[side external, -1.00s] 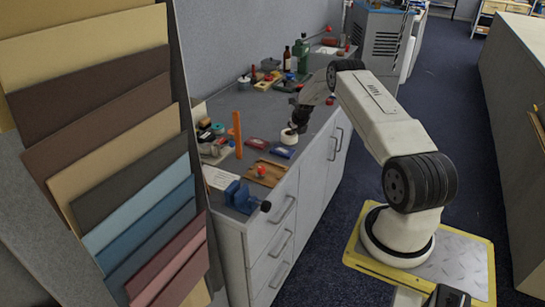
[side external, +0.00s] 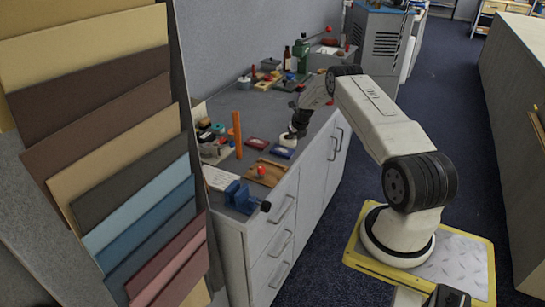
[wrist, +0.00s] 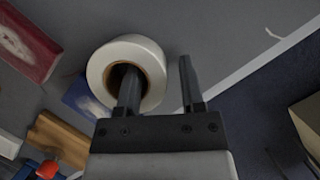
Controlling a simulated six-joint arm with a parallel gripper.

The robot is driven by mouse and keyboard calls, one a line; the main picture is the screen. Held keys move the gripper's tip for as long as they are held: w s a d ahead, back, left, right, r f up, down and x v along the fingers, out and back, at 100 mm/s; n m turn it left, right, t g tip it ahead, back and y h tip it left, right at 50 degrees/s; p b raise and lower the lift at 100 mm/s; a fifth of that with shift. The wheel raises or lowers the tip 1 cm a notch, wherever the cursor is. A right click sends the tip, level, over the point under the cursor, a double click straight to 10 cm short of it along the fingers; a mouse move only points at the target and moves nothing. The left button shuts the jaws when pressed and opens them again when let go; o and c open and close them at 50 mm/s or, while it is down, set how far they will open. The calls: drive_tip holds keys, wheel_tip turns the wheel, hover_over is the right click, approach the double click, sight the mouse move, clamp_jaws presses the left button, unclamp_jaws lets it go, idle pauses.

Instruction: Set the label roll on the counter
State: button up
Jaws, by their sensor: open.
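The label roll is a white ring with a brown core (wrist: 98,72), and it also shows small and pale at the counter's front edge in the side external view (side external: 287,140). My gripper (wrist: 158,66) is open, with one finger in the roll's core hole and the other outside its right side, with a gap. In the side external view my gripper (side external: 294,132) is low, right at the roll. The grey counter (side external: 225,110) lies under it. The roll looks on or very close to the counter; contact is hard to tell.
A blue-edged item (side external: 282,152) lies close to the roll, with a red one (side external: 257,143) beside it. An orange upright post (side external: 237,135), a wooden tray (side external: 265,172) and a blue vise (side external: 240,197) stand nearer. Bottles (side external: 287,58) and tools fill the back.

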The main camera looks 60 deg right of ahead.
drive_tip(key=shift+r, duration=0.1)
drive_tip(key=v, duration=1.2)
idle(0.4)
idle(0.5)
